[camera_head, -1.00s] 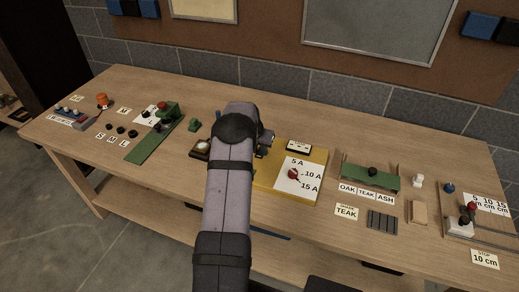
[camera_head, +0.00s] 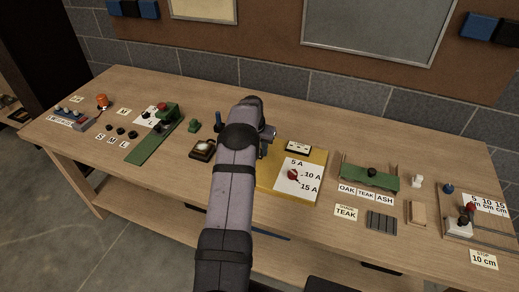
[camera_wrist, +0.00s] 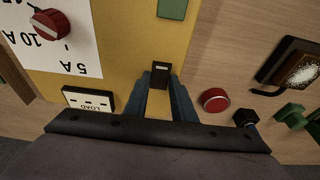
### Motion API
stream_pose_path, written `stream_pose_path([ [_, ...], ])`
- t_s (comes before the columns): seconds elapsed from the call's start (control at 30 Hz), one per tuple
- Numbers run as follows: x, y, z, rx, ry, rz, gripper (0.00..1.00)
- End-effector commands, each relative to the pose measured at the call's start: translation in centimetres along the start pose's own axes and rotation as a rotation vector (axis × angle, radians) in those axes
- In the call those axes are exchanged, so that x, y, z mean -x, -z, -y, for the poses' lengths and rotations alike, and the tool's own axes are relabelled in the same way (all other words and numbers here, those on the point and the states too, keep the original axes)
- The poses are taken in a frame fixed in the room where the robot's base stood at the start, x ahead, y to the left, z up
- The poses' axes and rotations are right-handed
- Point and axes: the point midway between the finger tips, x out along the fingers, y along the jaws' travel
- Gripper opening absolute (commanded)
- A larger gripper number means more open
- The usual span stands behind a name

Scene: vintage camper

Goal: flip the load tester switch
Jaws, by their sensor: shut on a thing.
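The load tester is a yellow panel (camera_head: 270,180) on the bench, with a red dial (camera_head: 293,175) marked 5 A, 10 A and 15 A. The yellow panel (camera_wrist: 125,60), red dial (camera_wrist: 48,23) and white LOAD plate (camera_wrist: 88,99) also show in the wrist view. A small black switch (camera_wrist: 160,74) sits near the panel's edge. My gripper (camera_wrist: 163,82) is shut on this switch, with one blue-grey finger on each side. The switch's tilt is hard to tell. In the head view my arm hides the switch and most of the gripper.
A green block (camera_wrist: 173,8) lies just beyond the switch.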

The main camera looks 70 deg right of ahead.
Motion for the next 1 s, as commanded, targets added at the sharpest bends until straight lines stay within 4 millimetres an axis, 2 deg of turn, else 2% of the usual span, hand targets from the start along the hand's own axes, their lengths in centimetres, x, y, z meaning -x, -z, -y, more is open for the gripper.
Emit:
stream_pose_path([
  [0.03,0.1,0.1,-0.1,-0.002,-0.001,-0.002,0.28],
  [0.1,0.1,0.1,-0.1,-0.002,-0.001,-0.002,0.42],
  [0.57,0.6,0.1,0.0,0.0,0.0,-0.002,0.42],
  [1.0,5.3,0.0,0.0,-0.001,0.0,-0.004,0.42],
])
